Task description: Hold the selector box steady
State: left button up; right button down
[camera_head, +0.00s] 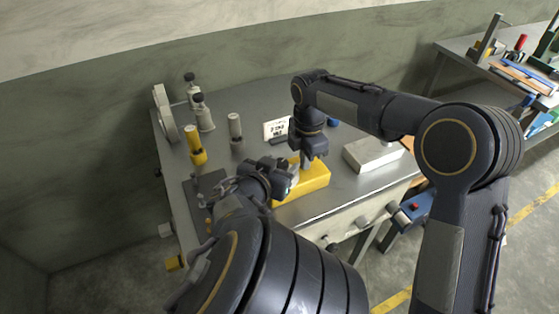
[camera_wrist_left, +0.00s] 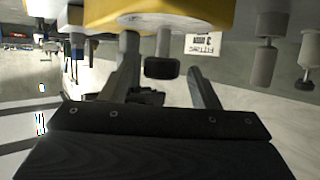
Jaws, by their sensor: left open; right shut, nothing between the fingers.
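The yellow selector box (camera_head: 312,183) sits near the front edge of the metal table. My left gripper (camera_head: 288,178) is at its left end, open, and partly hides it. In the left wrist view, which looks upside down, the yellow box (camera_wrist_left: 200,14) fills the top. A short grey stem with a black knob (camera_wrist_left: 162,68) shows between the open left fingers (camera_wrist_left: 165,85), with a gap on the right; I cannot tell whether anything touches. My right gripper (camera_head: 306,164) points down at the box's back edge, shut and empty; contact is unclear.
A white sign (camera_head: 276,128) stands behind the box. A pale grey block (camera_head: 372,153) lies to the right. Several grey posts and a yellow post (camera_head: 195,146) stand at the left. A side bench (camera_head: 480,60) with tools is at the far right.

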pick_arm(q)
jog(key=shift+w+f, duration=0.1)
jog(key=c, duration=1)
jog(key=shift+o, duration=0.2)
jog(key=shift+f, duration=0.1)
